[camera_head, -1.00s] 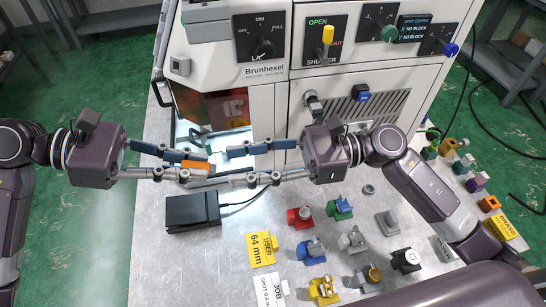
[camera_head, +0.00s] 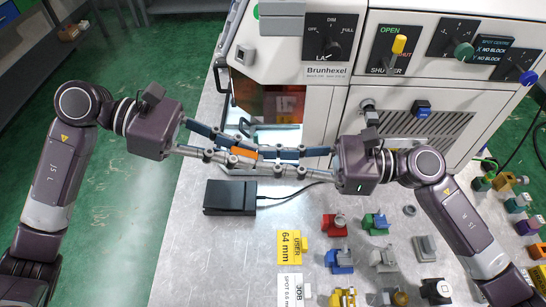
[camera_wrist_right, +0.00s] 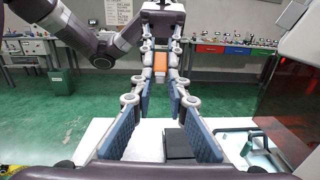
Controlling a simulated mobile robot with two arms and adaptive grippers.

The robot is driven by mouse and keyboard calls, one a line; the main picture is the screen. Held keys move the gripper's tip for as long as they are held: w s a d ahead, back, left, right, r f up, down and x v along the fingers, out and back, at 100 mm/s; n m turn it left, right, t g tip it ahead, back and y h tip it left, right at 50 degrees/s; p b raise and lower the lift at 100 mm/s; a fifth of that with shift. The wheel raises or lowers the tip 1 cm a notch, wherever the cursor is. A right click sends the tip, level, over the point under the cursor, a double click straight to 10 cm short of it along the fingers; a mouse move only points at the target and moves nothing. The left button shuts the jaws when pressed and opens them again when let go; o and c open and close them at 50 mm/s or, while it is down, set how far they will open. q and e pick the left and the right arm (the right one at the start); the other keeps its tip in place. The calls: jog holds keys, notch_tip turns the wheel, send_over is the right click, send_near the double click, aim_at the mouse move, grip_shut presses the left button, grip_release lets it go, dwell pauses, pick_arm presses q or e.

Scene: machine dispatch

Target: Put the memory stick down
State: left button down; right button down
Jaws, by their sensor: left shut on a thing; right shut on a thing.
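The memory stick (camera_head: 243,153) is a small orange block held in the air between my two grippers, above the bench and in front of the machine. My left gripper (camera_head: 234,152) is shut on it from the left. My right gripper (camera_head: 259,157) is shut on it from the right, and the two sets of fingertips meet around it. In the right wrist view the orange stick (camera_wrist_right: 160,67) shows between the facing fingers. The fingers hide part of it.
A black box (camera_head: 229,197) with a cable lies on the bench (camera_head: 200,255) below the grippers. A yellow 64 mm card (camera_head: 289,247) and several coloured fixtures stand to the right. The machine (camera_head: 330,100) rises behind. Bare bench lies left of the box and cards.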

pick_arm(q)
jog(key=c, duration=1.8)
grip_release()
jog(key=shift+s+d, duration=0.1)
jog(key=shift+s, duration=0.05)
